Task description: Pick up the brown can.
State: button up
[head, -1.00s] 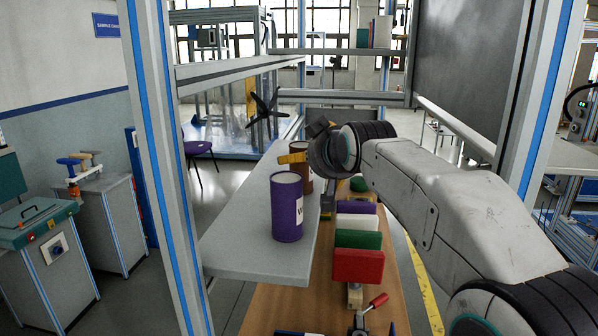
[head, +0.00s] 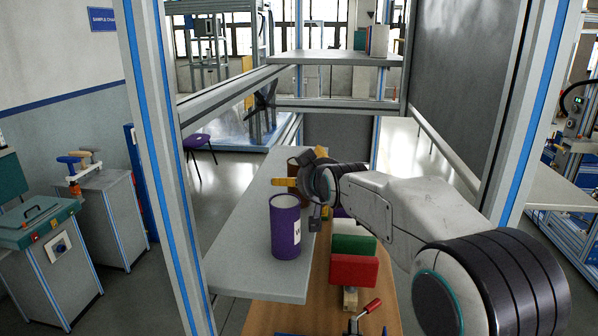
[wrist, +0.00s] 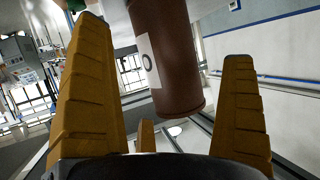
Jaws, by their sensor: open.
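The brown can (head: 294,168) stands on the grey shelf (head: 245,255), behind the purple can, and is partly hidden by my gripper in the head view. In the wrist view the brown can (wrist: 168,60), with a white label on its side, appears between my two yellow fingers, with gaps on both sides. My gripper (head: 303,168) is open and empty at the can. In the wrist view the open fingers (wrist: 165,62) show left and right of it. How deep the can sits between them is hard to tell.
A purple can (head: 286,228) with a white label stands nearer on the shelf. A wooden board (head: 320,318) to the right and below holds red (head: 353,270), green and white blocks. A frame post (head: 170,150) rises at the left. The shelf's left part is clear.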

jog(key=shift+p+x, duration=0.3)
jog(key=shift+x, duration=0.85)
jog(key=shift+c, duration=0.5)
jog(key=c, duration=1.2)
jog(key=shift+r, duration=0.2)
